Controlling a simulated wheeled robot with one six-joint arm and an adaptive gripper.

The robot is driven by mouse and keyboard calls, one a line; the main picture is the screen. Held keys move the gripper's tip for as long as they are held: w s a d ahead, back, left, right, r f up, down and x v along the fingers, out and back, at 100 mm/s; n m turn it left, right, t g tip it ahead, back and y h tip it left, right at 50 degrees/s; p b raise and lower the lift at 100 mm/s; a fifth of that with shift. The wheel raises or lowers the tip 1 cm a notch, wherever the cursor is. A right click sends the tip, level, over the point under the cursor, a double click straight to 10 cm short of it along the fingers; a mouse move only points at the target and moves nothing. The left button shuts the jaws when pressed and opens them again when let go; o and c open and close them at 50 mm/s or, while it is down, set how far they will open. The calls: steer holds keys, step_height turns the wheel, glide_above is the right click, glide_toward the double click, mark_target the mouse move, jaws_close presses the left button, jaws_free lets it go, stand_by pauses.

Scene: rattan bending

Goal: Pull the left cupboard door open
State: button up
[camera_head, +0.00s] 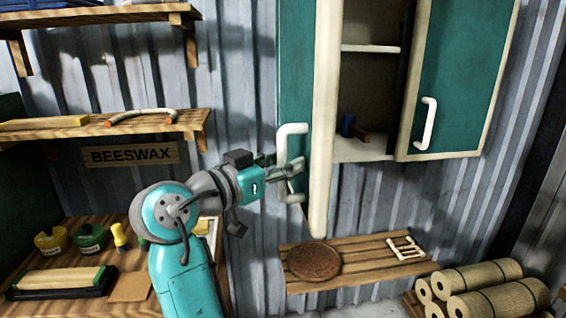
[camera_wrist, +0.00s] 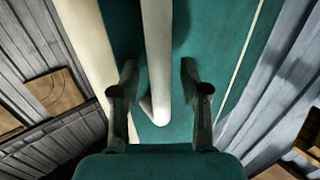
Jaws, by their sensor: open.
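The left cupboard door (camera_head: 295,95) is green with a cream edge and stands swung outward, with the cupboard interior showing beside it. Its white handle (camera_head: 282,150) is on the green face. My gripper (camera_head: 298,168) is at the lower part of this handle. In the wrist view, my gripper (camera_wrist: 158,82) is open, with one finger on each side of the white handle (camera_wrist: 158,45) and gaps between fingers and bar. The green door face (camera_wrist: 225,60) lies behind. Whether the fingers touch the door cannot be told.
The right cupboard door (camera_head: 460,85) has its own white handle (camera_head: 428,122). A slatted shelf (camera_head: 375,268) with a round brown disc (camera_head: 313,262) is below the cupboard. Wooden shelves (camera_head: 95,122) and a workbench (camera_head: 125,262) are left. Rolls (camera_head: 480,275) lie at lower right.

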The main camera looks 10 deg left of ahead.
steer(key=v, duration=1.2)
steer(key=shift+w, duration=0.1)
